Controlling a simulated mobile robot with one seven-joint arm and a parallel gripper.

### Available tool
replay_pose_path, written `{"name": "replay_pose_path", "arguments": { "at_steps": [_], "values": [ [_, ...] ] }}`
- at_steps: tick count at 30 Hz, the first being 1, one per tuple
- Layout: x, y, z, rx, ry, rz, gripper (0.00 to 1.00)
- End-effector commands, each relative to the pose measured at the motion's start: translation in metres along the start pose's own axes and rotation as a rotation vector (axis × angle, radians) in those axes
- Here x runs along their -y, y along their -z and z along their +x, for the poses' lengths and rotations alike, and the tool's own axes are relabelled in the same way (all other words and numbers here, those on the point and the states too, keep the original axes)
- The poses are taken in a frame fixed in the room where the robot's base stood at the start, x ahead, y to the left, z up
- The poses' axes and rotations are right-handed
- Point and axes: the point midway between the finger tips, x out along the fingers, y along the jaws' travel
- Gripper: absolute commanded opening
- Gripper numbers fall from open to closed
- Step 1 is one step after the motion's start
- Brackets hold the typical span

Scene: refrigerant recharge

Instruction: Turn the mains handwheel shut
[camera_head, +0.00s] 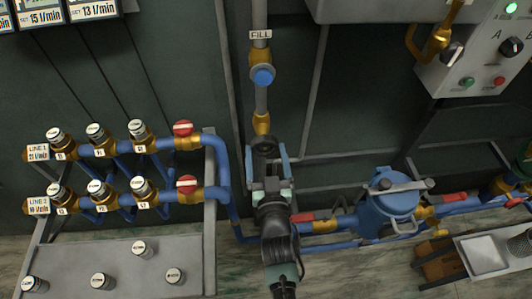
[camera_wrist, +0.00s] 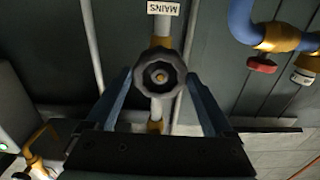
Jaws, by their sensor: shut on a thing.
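A label reading MAINS (camera_wrist: 163,8) is on that pipe. The wheel also shows in the head view (camera_head: 265,146), partly hidden by my gripper. My gripper (camera_head: 267,158) reaches it from below in the head view. In the wrist view my gripper's two fingers (camera_wrist: 159,80) stand on the left and right of the wheel and are shut on it. The exact contact at the rim is hard to see.
A blue FILL knob (camera_head: 262,76) sits on the pipe above the wheel. Line valves with red handles (camera_head: 183,128) are at left. A blue strainer-like vessel (camera_head: 393,200) stands at right, and a control box (camera_head: 480,60) is at upper right.

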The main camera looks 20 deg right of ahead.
Motion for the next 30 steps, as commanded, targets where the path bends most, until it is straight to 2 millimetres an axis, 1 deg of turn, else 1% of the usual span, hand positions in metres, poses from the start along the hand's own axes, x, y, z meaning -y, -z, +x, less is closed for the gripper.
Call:
{"name": "replay_pose_path", "arguments": {
  "at_steps": [6, 7, 9, 17, 20, 30],
  "values": [
    [-0.001, -0.001, -0.001, 0.004, -0.001, 0.021, 0.20],
    [-0.001, -0.002, -0.001, 0.004, -0.001, 0.023, 0.90],
    [-0.001, -0.002, -0.001, 0.004, -0.001, 0.021, 1.00],
    [-0.001, -0.002, -0.003, 0.003, -0.001, 0.021, 1.00],
    [-0.001, -0.003, -0.013, 0.003, -0.001, 0.020, 1.00],
    [-0.001, 0.000, -0.054, 0.004, -0.002, 0.022, 1.00]
  ]
}}
